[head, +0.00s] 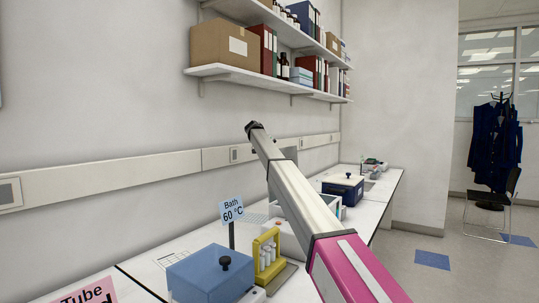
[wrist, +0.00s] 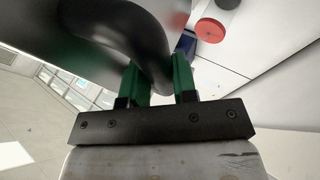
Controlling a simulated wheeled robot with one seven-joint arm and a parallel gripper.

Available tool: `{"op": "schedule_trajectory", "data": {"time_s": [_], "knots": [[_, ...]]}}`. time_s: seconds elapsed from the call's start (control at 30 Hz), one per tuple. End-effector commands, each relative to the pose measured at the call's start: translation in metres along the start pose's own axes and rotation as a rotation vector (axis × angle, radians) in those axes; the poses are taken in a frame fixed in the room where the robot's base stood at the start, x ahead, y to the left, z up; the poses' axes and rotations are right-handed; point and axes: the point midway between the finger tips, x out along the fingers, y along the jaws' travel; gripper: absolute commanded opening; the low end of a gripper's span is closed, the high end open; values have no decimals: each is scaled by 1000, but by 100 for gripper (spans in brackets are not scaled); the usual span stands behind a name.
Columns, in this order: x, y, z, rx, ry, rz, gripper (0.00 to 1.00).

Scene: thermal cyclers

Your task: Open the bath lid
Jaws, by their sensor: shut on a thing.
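In the wrist view my gripper (wrist: 158,72) has its green fingers closed around the lower end of a thick, black, curved handle (wrist: 118,25). A smooth grey surface lies behind the handle; I cannot tell whether it belongs to a bath lid. In the head view a translucent blue box with a lid (head: 205,277) and a black knob (head: 224,263) stands at the front of the bench, lid down. A "Bath 60 °C" sign (head: 231,210) stands just behind it.
A yellow rack with tubes (head: 267,250) stands right of the blue box. A dark blue unit (head: 343,187) with a pale lid and black knob is farther along the bench. Shelves (head: 262,72) hang above. A red round thing (wrist: 210,31) shows in the wrist view.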

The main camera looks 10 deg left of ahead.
Motion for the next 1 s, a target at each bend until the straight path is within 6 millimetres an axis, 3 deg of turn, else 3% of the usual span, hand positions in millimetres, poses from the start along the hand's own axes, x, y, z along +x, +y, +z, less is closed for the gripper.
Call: {"op": "schedule_trajectory", "data": {"time_s": [0.47,0.5,0.57,1.0], "knots": [[8,-2,3,-13,-12,12,0],[8,-2,3,-13,-11,12,33],[8,-2,3,-12,-10,12,52],[-2,0,-1,-7,-4,12,52]]}}
